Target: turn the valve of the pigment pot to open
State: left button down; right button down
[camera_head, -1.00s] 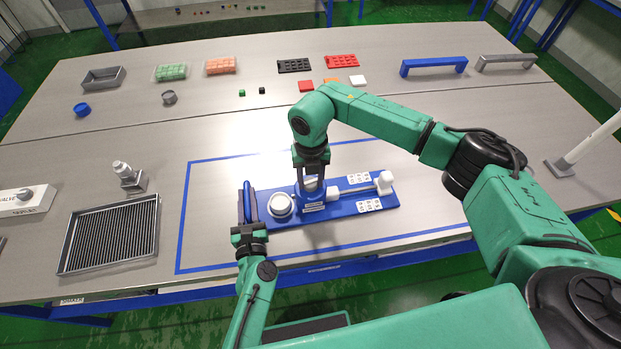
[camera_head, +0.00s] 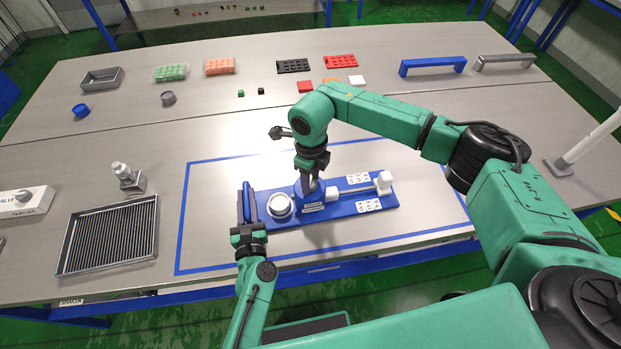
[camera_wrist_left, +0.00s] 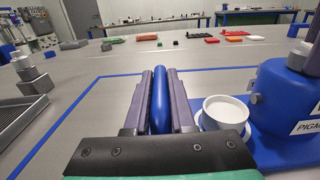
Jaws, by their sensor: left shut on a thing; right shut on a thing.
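The blue pigment pot (camera_head: 311,201) stands on a blue base plate (camera_head: 345,209) inside the blue outline; it also shows in the left wrist view (camera_wrist_left: 285,97). My right gripper (camera_head: 310,181) points down over the pot's top and is shut there on the valve. Its fingers hide most of the valve, so I cannot tell the valve's angle. My left gripper (camera_head: 247,207) is shut on an upright blue handle (camera_wrist_left: 160,97) at the left end of the plate. A white cup (camera_head: 280,206) stands between the handle and the pot.
A ribbed grey tray (camera_head: 110,237), a grey fitting (camera_head: 128,176) and a white valve box (camera_head: 24,202) lie left of the outline. A white rod (camera_head: 357,189) runs right from the pot. The outlined area behind the plate is mostly clear.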

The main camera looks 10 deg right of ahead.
jog(key=n, duration=0.4)
jog(key=shift+r+n, duration=0.1)
jog(key=shift+n, duration=0.3)
pick_arm(q)
jog(key=shift+f, duration=0.1)
pick_arm(e)
jog(key=shift+c, duration=1.9)
grip_release()
notch_tip(320, 180, up, 12)
pick_arm(q)
jog(key=c, duration=0.7)
grip_release()
